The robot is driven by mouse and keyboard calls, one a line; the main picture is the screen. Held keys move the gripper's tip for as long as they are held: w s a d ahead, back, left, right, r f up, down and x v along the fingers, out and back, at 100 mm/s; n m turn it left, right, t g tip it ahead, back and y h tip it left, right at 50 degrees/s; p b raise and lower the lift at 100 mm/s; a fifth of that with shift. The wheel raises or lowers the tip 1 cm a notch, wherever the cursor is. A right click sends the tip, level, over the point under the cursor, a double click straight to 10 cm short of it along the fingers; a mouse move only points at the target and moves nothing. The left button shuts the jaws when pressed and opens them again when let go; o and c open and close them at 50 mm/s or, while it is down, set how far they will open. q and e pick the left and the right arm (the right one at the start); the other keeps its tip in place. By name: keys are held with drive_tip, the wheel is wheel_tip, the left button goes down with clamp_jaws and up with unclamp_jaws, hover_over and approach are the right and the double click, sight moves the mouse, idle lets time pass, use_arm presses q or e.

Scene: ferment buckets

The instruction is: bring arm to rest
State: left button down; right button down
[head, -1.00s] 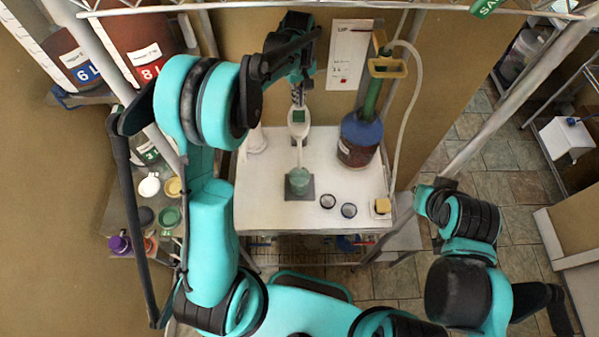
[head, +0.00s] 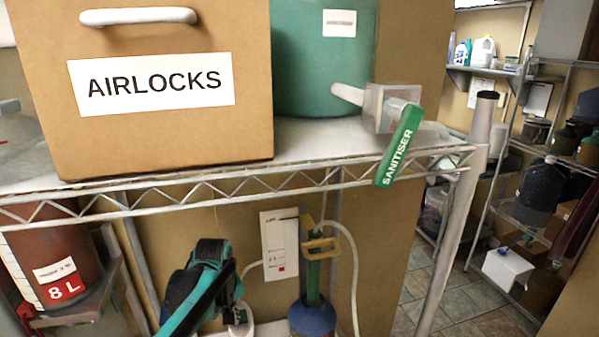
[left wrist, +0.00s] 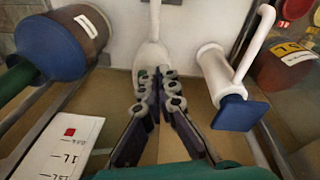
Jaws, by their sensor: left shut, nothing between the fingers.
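My left arm shows at the bottom of the head view, its black and teal wrist (head: 208,262) in front of the tan wall below the wire shelf. Its fingers are not clear there. In the left wrist view my left gripper (left wrist: 158,78) is shut and empty. Its fingertips are just in front of a white long-necked fixture (left wrist: 151,50) on the bench; whether they touch it I cannot tell. My right arm and gripper are out of view.
The wire shelf (head: 300,178) bears the AIRLOCKS box (head: 165,135), a green bucket (head: 322,75) and the SANITISER tag (head: 399,145). Below are a blue-topped carboy (head: 312,318) and red 8 L bucket (head: 62,290).

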use_arm(q)
drive_tip(key=s+f+m+t+b, duration=0.5)
drive_tip(key=s+f+m+b, duration=0.1)
drive_tip(key=s+f+b, duration=1.1)
drive_tip(key=shift+s+f+m, duration=0.3)
drive_tip(key=shift+s+f, duration=0.35)
drive_tip(key=shift+s, duration=0.5)
